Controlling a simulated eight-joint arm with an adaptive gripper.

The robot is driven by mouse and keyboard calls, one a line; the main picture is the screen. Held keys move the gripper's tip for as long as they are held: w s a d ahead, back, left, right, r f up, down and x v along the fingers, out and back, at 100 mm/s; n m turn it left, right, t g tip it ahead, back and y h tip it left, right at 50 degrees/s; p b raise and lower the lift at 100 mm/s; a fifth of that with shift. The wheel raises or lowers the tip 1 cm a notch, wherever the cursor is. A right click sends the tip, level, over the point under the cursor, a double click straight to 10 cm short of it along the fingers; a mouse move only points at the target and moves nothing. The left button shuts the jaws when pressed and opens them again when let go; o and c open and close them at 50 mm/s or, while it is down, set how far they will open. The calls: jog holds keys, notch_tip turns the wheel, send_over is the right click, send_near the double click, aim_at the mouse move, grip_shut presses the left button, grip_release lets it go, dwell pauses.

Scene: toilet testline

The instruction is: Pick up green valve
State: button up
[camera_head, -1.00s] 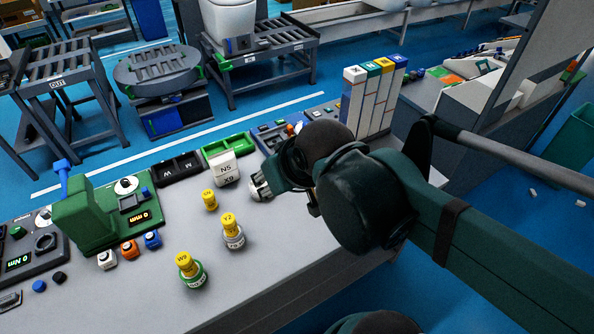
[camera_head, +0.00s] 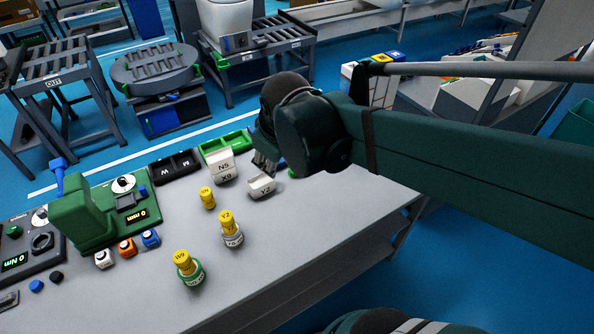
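The green valve (camera_head: 189,272) stands upright near the front of the grey workbench. A small yellow piece (camera_head: 208,198) stands further back. My gripper (camera_head: 263,166) is over the back right of the bench, well apart from the green valve.
A white box marked N5 and X9 (camera_head: 224,166) stands left of my gripper. A green press-like device (camera_head: 82,212) and several small knobs are on the left. The bench right of the green valve is clear.

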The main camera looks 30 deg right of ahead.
jog(key=shift+w+d+f+n+g+h+b, duration=0.3)
jog(key=shift+w+d+f+n+g+h, duration=0.4)
jog(key=shift+w+d+f+n, duration=2.2)
jog(key=shift+w+d+f+n+g+h+b, duration=0.4)
jog(key=shift+w+d+f+n+g, duration=1.25)
jog(key=shift+w+f, duration=2.25)
jog(key=shift+w+d+f+n+g+h+b, duration=0.25)
jog(key=shift+w+d+f+n+h, duration=0.35)
jog(key=shift+w+d+f+n, duration=2.9)
jog(key=s+f+m, duration=0.1)
jog(key=s+a+m, duration=0.1)
jog(key=m, duration=0.1)
jog(key=shift+s+a+f, duration=0.1)
jog(key=shift+s+f, duration=0.1)
jog(key=shift+f, duration=0.15)
jog(key=shift+f, duration=0.1)
jog(key=shift+x, duration=1.2)
jog(key=shift+b+x, duration=0.7)
jog(key=shift+x, duration=1.95)
jog(key=shift+s, duration=0.1)
